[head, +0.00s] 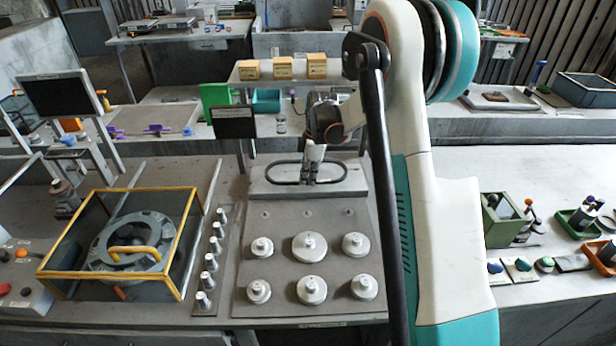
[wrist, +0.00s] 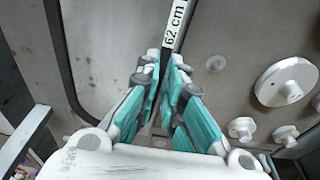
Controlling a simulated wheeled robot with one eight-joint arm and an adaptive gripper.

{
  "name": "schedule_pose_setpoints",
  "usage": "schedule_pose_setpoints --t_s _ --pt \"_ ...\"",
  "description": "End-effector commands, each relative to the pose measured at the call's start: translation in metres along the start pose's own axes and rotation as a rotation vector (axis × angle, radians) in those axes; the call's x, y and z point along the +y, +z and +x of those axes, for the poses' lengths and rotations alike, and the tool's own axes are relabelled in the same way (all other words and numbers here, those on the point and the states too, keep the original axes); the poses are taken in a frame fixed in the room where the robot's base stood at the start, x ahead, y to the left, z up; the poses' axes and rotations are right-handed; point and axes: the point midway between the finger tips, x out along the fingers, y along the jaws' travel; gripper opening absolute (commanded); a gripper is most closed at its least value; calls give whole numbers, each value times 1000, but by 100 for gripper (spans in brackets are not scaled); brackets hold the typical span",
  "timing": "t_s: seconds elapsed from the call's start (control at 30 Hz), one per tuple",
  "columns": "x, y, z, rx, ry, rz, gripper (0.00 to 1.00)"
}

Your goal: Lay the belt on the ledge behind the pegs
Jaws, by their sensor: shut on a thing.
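The belt is a black oblong loop (head: 283,184) over the grey ledge (head: 258,190) at the back of the peg board. I cannot tell whether it rests on the ledge or hangs just above it. My gripper (head: 312,172) points down at the middle of the loop, shut on its near strand. The far strand curves along the left. Several round grey pulleys (head: 309,246) sit on the board in front, with small pegs (head: 308,213) behind them.
A yellow-framed guard (head: 180,245) over a round housing stands at left, beside a row of small metal posts (head: 209,262). A small dark screen (head: 234,122) stands behind the ledge's left end. A shelf with yellow boxes (head: 283,68) is further back. Green bins (head: 502,220) are at right.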

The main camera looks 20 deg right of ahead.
Motion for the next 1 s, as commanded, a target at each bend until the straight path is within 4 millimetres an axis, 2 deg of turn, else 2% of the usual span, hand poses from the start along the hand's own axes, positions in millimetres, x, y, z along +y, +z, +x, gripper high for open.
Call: schedule_pose_setpoints --t_s 1.0 --pt "0 2 10 0 0 0 0"
